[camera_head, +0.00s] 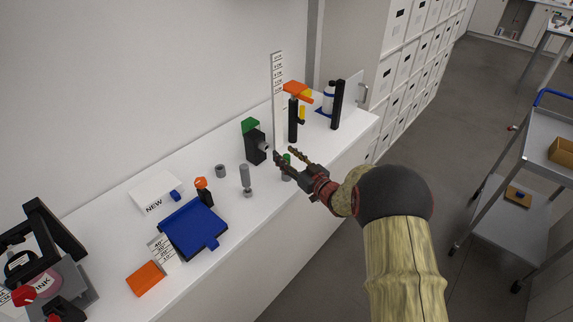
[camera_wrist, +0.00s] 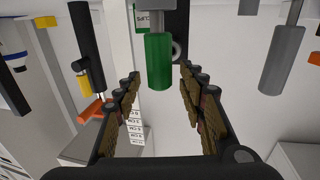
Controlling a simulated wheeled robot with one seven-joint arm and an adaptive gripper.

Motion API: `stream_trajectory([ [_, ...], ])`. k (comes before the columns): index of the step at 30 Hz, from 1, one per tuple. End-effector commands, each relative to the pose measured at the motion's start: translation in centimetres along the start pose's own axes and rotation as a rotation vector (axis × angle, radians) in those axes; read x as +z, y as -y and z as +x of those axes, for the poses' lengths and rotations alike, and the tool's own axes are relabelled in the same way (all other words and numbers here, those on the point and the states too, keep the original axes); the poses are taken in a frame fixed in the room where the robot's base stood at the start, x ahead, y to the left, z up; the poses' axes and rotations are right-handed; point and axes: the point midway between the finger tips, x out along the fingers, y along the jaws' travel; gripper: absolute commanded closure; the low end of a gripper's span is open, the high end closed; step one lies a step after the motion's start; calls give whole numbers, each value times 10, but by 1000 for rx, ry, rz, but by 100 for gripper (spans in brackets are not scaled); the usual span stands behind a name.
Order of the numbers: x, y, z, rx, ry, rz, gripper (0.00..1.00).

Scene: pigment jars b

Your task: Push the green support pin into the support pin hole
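The green support pin (camera_wrist: 159,62) is a green cylinder with a grey part at one end. In the wrist view it stands between the two fingers, with a visible gap on each side. My gripper (camera_wrist: 160,85) is open and does not touch it there. In the head view the pin (camera_head: 287,158) is small and partly hidden by my gripper (camera_head: 283,154). A black block with a green top (camera_head: 254,143) stands just left of the fingertips. A grey ring (camera_wrist: 177,50) shows behind the pin in the wrist view; I cannot tell whether it is the support pin hole.
A grey post (camera_head: 245,178) and a small grey cylinder (camera_head: 220,171) stand to the left. A black stand with an orange top (camera_head: 293,118) and a white bottle (camera_head: 328,98) are behind. A blue tray (camera_head: 193,228) lies nearer. The white bench's front edge runs below my gripper.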

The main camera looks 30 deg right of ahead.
Motion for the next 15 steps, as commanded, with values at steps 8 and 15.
stream_trajectory([
  [8, 0, 0, 0, 0, 0, 0, 76],
  [15, 0, 0, 0, 0, 0, 0, 90],
])
